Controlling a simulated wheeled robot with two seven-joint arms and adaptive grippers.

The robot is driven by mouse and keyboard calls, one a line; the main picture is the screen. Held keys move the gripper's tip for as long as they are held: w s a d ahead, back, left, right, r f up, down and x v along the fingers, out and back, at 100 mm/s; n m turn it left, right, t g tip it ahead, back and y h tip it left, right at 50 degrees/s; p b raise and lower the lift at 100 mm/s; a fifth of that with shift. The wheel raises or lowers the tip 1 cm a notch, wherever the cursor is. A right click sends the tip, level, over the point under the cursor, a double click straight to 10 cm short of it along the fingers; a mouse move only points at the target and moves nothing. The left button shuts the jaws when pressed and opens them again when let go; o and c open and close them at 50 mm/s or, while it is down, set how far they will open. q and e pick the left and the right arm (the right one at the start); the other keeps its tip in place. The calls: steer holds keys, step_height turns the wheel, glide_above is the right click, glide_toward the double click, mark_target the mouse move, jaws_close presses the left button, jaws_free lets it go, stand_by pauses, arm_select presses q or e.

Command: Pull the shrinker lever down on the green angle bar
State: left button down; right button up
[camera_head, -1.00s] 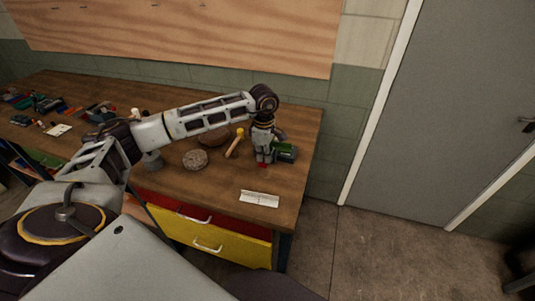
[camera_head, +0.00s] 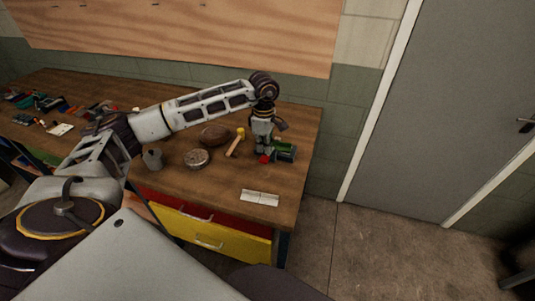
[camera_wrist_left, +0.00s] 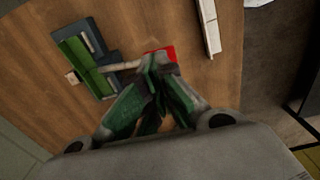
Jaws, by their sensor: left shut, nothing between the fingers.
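The shrinker (camera_head: 286,146) stands near the right end of the workbench, a small dark tool with the green angle bar (camera_head: 282,154) at it. In the left wrist view the green angle bar (camera_wrist_left: 82,66) lies along the dark shrinker body (camera_wrist_left: 92,33). A pale lever (camera_wrist_left: 121,66) runs from it towards a red end (camera_wrist_left: 163,52). My left gripper (camera_head: 263,153) points down beside the red lever end (camera_head: 265,159). In the left wrist view its fingers (camera_wrist_left: 158,65) are shut and empty, overlapping part of the red end; contact cannot be told. My right gripper is out of view.
A white angle strip (camera_head: 260,198) lies near the bench's front edge. A mallet (camera_head: 235,146), a round brown pad (camera_head: 215,136), a round speckled piece (camera_head: 196,158) and a grey cylinder (camera_head: 152,159) stand left of the gripper. Small tools clutter the far left.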

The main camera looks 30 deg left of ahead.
arm_select(q)
steer(key=shift+r+p, duration=0.3)
steer(key=shift+r, duration=0.8)
steer(key=shift+r+p, duration=0.25)
steer(key=shift+p, duration=0.05)
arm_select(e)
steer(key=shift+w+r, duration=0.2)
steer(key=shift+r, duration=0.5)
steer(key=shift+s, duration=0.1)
